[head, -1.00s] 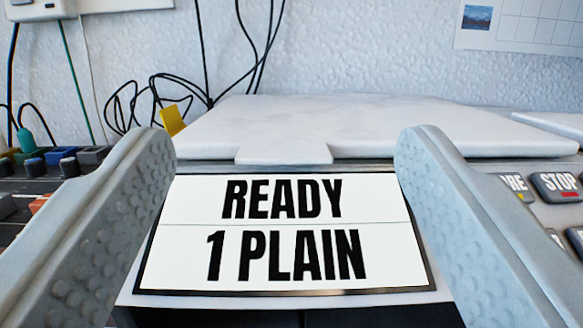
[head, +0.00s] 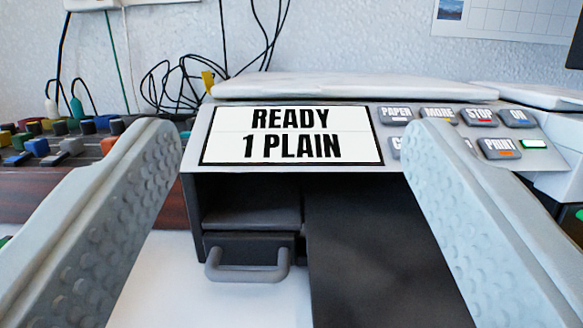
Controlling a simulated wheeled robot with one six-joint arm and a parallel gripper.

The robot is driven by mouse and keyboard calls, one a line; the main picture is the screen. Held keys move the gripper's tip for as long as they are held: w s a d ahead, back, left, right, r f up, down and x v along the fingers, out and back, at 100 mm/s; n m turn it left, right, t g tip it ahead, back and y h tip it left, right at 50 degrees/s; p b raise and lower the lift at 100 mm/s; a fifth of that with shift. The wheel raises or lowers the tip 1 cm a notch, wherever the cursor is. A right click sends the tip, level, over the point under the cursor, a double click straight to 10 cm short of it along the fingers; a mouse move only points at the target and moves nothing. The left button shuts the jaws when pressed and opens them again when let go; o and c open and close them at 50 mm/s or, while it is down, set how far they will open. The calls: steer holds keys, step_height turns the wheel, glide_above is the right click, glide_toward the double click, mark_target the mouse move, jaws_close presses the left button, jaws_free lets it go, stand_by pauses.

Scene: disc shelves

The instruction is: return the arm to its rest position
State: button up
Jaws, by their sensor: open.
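My gripper (head: 290,150) is open and empty. Its two grey, dimpled fingers reach in from the lower left and lower right of the head view, wide apart. Between and beyond them stands a copier-like machine with a white lid (head: 370,87). Its display (head: 292,135) reads "READY 1 PLAIN". No contact between the fingers and the machine can be made out.
Buttons including STOP (head: 478,117) and PRINT (head: 499,148) sit right of the display. Below are a dark opening and a drawer with a grey handle (head: 247,272). A mixer-like panel (head: 60,148) with coloured knobs stands left. Cables (head: 185,85) hang behind.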

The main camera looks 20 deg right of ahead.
steer(key=s+a+r+n+y, duration=0.1)
steer(key=s+a+r+y, duration=0.3)
steer(key=s+r, duration=0.45)
steer(key=s+a+r+n+y, duration=0.1)
steer(key=s+a+r, duration=0.5)
steer(key=r, duration=0.4)
steer(key=s+a+r+y, duration=0.1)
steer(key=s+r, duration=0.1)
steer(key=s, duration=0.7)
steer(key=s+a+r+n+g+y, duration=0.1)
steer(key=s+a, duration=0.1)
steer(key=s, duration=0.7)
steer(key=s+a+r+n+g+y, duration=0.1)
steer(key=s+a+r, duration=0.1)
steer(key=s, duration=0.8)
steer(key=shift+r, duration=0.35)
steer(key=shift+c, duration=0.4)
